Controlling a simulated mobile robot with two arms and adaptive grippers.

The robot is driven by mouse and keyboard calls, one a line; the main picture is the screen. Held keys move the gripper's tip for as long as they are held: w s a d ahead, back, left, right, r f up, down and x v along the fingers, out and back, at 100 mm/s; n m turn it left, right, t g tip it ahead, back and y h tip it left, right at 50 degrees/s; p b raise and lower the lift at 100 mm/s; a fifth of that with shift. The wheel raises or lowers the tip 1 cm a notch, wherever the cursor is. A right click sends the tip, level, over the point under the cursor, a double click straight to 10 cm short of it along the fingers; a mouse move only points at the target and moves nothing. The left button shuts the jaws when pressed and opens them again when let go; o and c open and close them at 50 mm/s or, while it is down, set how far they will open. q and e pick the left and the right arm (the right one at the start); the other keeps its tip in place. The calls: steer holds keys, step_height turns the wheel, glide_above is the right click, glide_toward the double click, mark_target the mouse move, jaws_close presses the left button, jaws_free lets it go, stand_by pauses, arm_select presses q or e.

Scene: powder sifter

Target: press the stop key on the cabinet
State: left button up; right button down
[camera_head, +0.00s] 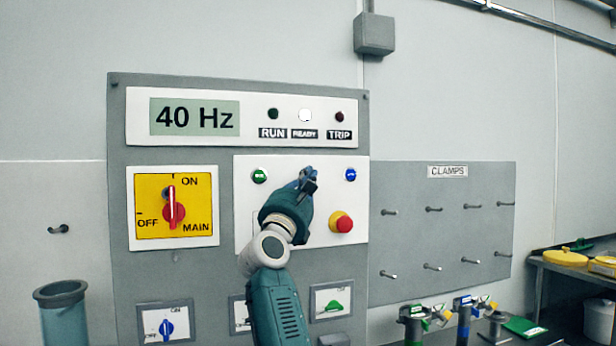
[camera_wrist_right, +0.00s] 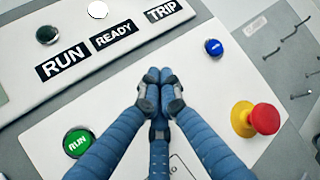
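The grey cabinet (camera_head: 115,250) carries a white key plate (camera_head: 246,226). A green key (camera_head: 259,176) is at its upper left and reads RUN in the wrist view (camera_wrist_right: 79,143). A blue key (camera_head: 350,175) is at its upper right, and a red mushroom button (camera_head: 343,223) on a yellow base is at the lower right. My right gripper (camera_head: 308,178) is in front of the plate between the green and blue keys, its fingertips (camera_wrist_right: 158,76) together and empty. No stop key shows; the gripper hides that spot. I cannot tell if the tips touch the plate. My left gripper is out of view.
The display (camera_head: 195,117) reads 40 Hz, and the READY lamp (camera_head: 305,115) is white; the RUN and TRIP lamps look dark. The red main switch handle (camera_head: 173,212) is upright. A pegboard (camera_head: 440,225) labelled CLAMPS is to the right, and a bench (camera_head: 570,268) is further right.

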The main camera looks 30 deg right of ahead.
steer(key=shift+s+a, duration=0.25)
steer(key=shift+s, duration=0.5)
steer(key=shift+f, duration=0.1)
steer(key=shift+s+a, duration=0.2)
steer(key=shift+s, duration=0.6)
steer(key=shift+s+a, duration=0.15)
steer(key=shift+s, duration=0.65)
steer(key=shift+s+a, duration=0.2)
steer(key=shift+s, duration=0.6)
